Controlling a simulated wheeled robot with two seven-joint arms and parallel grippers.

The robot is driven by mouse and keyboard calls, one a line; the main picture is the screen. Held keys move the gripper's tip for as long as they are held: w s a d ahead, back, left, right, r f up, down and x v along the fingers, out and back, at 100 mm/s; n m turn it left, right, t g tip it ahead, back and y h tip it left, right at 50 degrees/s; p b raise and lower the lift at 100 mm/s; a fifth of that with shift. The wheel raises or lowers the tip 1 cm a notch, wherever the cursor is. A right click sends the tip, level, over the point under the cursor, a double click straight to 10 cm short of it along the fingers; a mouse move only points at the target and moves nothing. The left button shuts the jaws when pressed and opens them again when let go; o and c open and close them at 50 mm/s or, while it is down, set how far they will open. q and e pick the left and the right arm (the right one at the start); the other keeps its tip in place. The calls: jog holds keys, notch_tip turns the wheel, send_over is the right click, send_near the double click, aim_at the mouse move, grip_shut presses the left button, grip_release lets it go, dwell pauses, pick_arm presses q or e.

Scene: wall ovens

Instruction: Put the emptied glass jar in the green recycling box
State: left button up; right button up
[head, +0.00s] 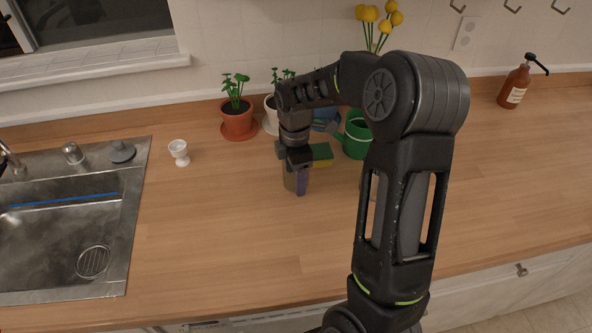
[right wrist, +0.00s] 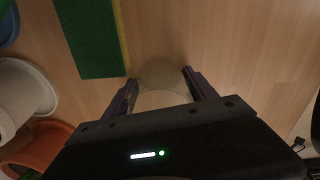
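The glass jar (head: 289,181) is a small, clear, faintly brownish vessel standing on the wooden counter, partly hidden by my right gripper (head: 296,181). That gripper points down with a finger on either side of the jar. The right wrist view shows the pale round jar (right wrist: 160,82) between the two dark purple fingers of the right gripper (right wrist: 161,79). Its sides look very close to both fingers; whether they press on it I cannot tell. No green recycling box shows in either view. My left gripper is not in view.
A green and yellow sponge (head: 321,155) lies close behind the gripper. A green watering can (head: 356,136), potted plants (head: 238,120) and a white egg cup (head: 179,152) stand around. The sink (head: 60,240) is at left, a brown pump bottle (head: 515,86) at right. The front counter is clear.

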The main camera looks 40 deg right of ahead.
jog(key=c, duration=1.2)
notch_tip(320, 180, up, 10)
jog(key=shift+r+b, duration=0.1)
jog(key=shift+b, duration=0.8)
